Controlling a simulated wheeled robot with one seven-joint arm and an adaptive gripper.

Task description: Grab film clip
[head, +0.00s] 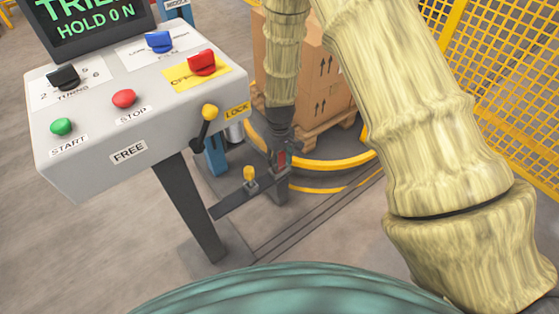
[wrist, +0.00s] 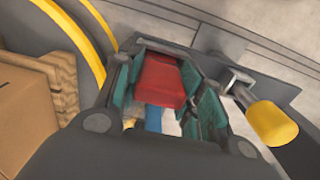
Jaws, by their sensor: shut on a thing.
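The film clip (wrist: 158,80) is a red block seen between the fingers in the wrist view. My gripper (wrist: 165,95) is shut on it, with a teal pad on each side of the red part. In the head view my gripper (head: 281,150) points down low beside the pallet, and a small part of the red clip (head: 282,160) shows at its fingers. The lower end of the clip is hidden, so I cannot tell whether it touches anything beneath.
A control console (head: 130,110) with knobs and buttons stands at left. A yellow-knobbed lever (head: 250,175) sits close to my gripper. Boxes (head: 325,75) rest on a wooden pallet (head: 325,125) inside a yellow ring (head: 335,164). A yellow mesh fence (head: 500,70) stands at right.

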